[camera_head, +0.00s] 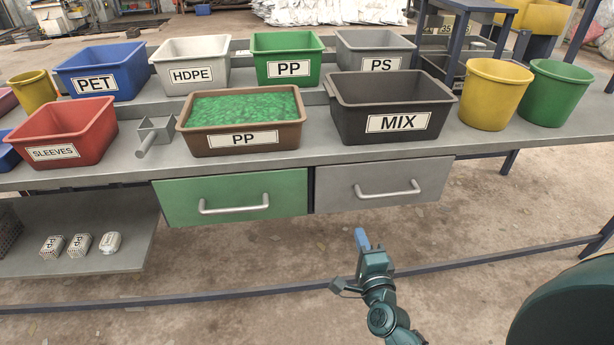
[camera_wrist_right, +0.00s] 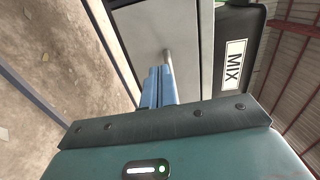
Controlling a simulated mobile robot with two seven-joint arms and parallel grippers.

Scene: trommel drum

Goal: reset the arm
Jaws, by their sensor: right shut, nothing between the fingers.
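My right gripper (camera_head: 361,240) shows in the head view in front of the bench, below the grey drawer (camera_head: 385,184). Its blue fingers are together with nothing between them. In the right wrist view the shut fingers (camera_wrist_right: 159,87) point toward the grey drawer's front and its handle (camera_wrist_right: 168,62). From the head view, the gripper looks apart from the drawer. My left gripper is in neither view.
The bench holds a black MIX bin (camera_head: 390,100), a brown PP bin (camera_head: 243,120) with green flakes, and a red SLEEVES bin (camera_head: 62,135). A green drawer (camera_head: 232,198) looks shut. A lower shelf (camera_head: 120,245) stands at left. The floor in front is clear.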

